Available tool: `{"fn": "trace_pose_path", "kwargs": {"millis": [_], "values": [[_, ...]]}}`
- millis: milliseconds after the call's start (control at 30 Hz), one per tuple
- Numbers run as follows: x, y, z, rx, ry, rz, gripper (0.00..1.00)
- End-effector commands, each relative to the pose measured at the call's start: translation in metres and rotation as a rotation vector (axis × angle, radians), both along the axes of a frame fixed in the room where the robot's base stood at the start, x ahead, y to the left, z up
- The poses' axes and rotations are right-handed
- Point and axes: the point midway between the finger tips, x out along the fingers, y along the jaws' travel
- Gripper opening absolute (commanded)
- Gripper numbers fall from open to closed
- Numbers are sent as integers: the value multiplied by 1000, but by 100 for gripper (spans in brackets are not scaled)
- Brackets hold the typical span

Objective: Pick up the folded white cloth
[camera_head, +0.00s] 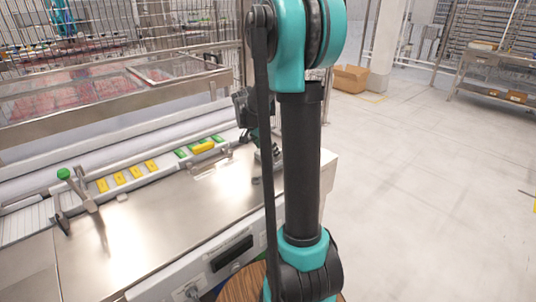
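A small whitish item (122,197) lies on the steel worktop (150,235), just right of the green-knobbed lever. It may be the folded white cloth, but it is too small to be sure. My teal and black arm stands in front of the worktop's right end. A dark part (246,108) shows just left of the arm above the worktop and looks like my gripper end. It is partly hidden by the arm, and its fingers cannot be made out. It is well to the right of the whitish item.
A lever with a green knob (64,174) stands on the left of the worktop. Yellow and green blocks (135,172) line the conveyor strip behind. A steel-framed bin (100,95) and wire fence are farther back. A cardboard box (350,78) sits on the open floor at right.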

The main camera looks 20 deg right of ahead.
Motion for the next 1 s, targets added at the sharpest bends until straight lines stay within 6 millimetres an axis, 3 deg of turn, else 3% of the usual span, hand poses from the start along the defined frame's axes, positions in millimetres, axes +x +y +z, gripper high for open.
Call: {"fn": "trace_pose_path", "kwargs": {"millis": [767, 1000], "values": [[0, 0, -5, 0, 0, 0, 83], [0, 0, -5, 0, 0, 0, 54]]}}
